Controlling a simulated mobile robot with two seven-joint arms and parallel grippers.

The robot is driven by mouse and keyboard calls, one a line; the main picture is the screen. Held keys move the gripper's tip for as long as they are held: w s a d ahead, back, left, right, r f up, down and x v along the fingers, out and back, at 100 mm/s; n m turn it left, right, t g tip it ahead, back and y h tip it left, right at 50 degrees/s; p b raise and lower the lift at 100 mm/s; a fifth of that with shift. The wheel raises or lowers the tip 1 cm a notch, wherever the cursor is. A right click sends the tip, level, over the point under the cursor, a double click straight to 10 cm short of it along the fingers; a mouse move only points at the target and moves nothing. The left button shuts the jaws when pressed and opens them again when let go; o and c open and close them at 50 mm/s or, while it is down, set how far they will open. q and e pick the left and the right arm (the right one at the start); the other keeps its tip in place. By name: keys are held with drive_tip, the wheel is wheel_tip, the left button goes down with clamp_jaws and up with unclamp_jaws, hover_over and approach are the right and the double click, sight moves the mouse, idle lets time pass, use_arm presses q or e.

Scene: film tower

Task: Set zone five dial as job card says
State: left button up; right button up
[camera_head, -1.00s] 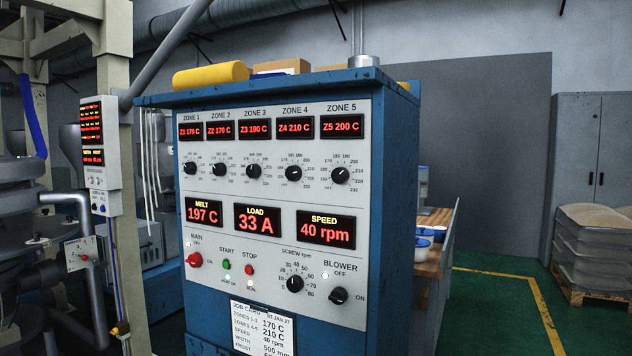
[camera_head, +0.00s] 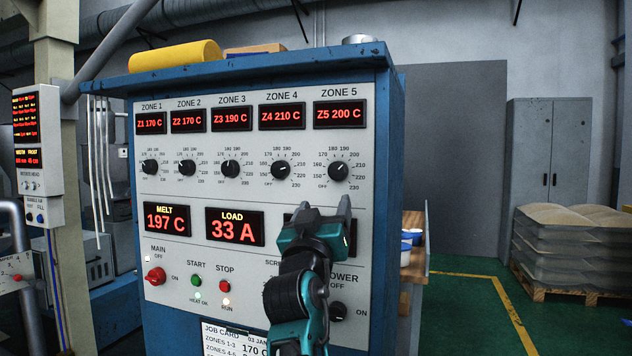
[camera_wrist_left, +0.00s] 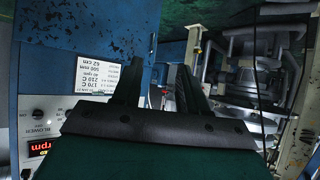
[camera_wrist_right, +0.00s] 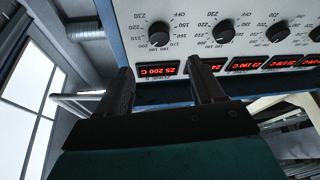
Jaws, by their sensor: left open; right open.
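The zone 5 dial (camera_head: 338,171) is a black knob at the upper right of the control panel, its pointer toward the upper right. Its display (camera_head: 340,114) reads Z5 200 C. My right gripper (camera_head: 322,212) is open and empty below this dial, apart from it. In the right wrist view the dial (camera_wrist_right: 158,33) and its display (camera_wrist_right: 157,69) appear upside down beyond the fingers. The job card (camera_head: 222,340) is cut off low in the head view. In the left wrist view the card (camera_wrist_left: 95,76) shows 170 C and 210 C. My left gripper (camera_wrist_left: 158,75) is open and empty.
The zone 4 dial (camera_head: 281,169) is left of zone 5. My right arm hides the speed display and screw dial. The blower switch (camera_head: 338,312) and red main switch (camera_head: 154,276) are lower. The cabinet's blue top (camera_head: 250,66) overhangs the panel.

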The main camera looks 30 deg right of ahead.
sight(337, 173)
use_arm(q)
drive_tip(key=shift+s+a+r+p, duration=0.2)
drive_tip(key=shift+s+a+p, duration=0.3)
drive_tip(key=shift+p, duration=0.45)
use_arm(e)
drive_tip(key=x, duration=1.2)
drive_tip(key=shift+w+d+r, duration=0.1)
drive_tip(key=shift+d+r, duration=0.05)
drive_tip(key=shift+d, duration=0.05)
